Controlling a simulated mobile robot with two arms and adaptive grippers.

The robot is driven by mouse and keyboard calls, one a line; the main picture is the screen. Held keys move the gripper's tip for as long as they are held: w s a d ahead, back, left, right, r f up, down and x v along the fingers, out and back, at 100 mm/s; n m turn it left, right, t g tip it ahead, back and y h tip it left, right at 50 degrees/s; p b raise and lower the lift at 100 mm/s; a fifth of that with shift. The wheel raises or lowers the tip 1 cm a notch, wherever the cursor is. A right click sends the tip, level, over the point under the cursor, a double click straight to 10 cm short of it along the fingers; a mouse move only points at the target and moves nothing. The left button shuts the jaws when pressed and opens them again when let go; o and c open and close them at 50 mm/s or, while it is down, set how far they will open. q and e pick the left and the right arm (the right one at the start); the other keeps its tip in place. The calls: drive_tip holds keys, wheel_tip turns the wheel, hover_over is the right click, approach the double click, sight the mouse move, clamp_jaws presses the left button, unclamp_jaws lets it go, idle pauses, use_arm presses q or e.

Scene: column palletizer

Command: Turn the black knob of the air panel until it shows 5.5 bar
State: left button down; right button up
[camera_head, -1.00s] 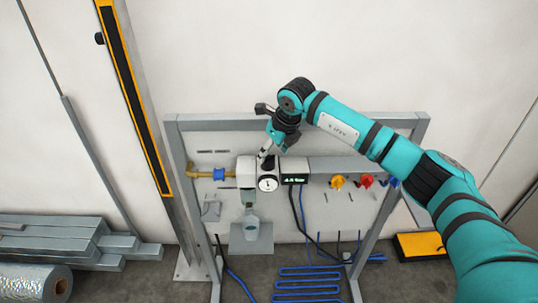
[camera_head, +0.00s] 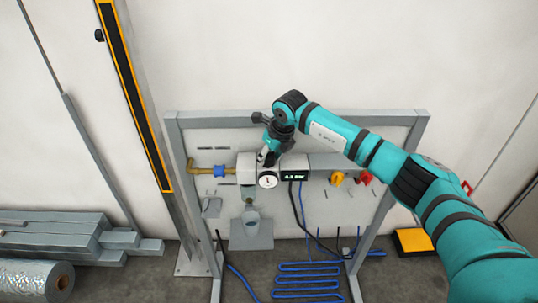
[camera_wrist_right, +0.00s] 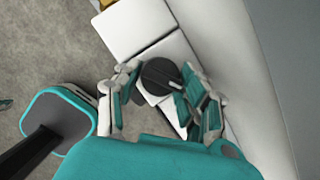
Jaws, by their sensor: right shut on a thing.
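The air panel (camera_head: 400,128) is a grey frame with pneumatic parts against the wall. My right gripper (camera_head: 267,158) reaches down from above onto its regulator, behind the round white gauge (camera_head: 268,180). In the right wrist view my right gripper (camera_wrist_right: 160,85) has its fingers on both sides of the round black knob (camera_wrist_right: 160,75), shut on it. In the head view the knob is mostly hidden by the gripper. A small green-lit display (camera_head: 294,175) right of the gauge shows digits too small to read surely. My left gripper is not in view.
A yellow knob (camera_head: 337,179) and a red knob (camera_head: 366,177) sit right of the display. A blue coiled hose (camera_head: 308,281) lies low on the panel. Grey beams (camera_head: 50,235) and a foil roll (camera_head: 35,280) lie at left.

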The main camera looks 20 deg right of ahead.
drive_tip(key=shift+c, duration=1)
drive_tip(key=shift+m, duration=0.3)
drive_tip(key=m+h+b, duration=0.1)
drive_tip(key=m+b, duration=0.1)
drive_tip(key=m+h+b, duration=0.1)
drive_tip(key=m+b, duration=0.1)
drive_tip(key=m, duration=0.1)
drive_tip(key=shift+a+f+m, duration=0.1)
drive_tip(key=shift+a+m, duration=0.1)
drive_tip(key=shift+m, duration=0.1)
drive_tip(key=m+h+b, duration=0.1)
drive_tip(key=m+b, duration=0.1)
drive_tip(key=m, duration=0.1)
drive_tip(key=shift+h, duration=0.3)
drive_tip(key=shift+w+a+m+g+h+b, duration=0.1)
drive_tip(key=shift+m+g+h+b, duration=0.25)
drive_tip(key=shift+m+b, duration=0.7)
drive_tip(key=shift+r+m, duration=0.2)
drive_tip(key=shift+m, duration=0.15)
drive_tip(key=o, duration=1.1)
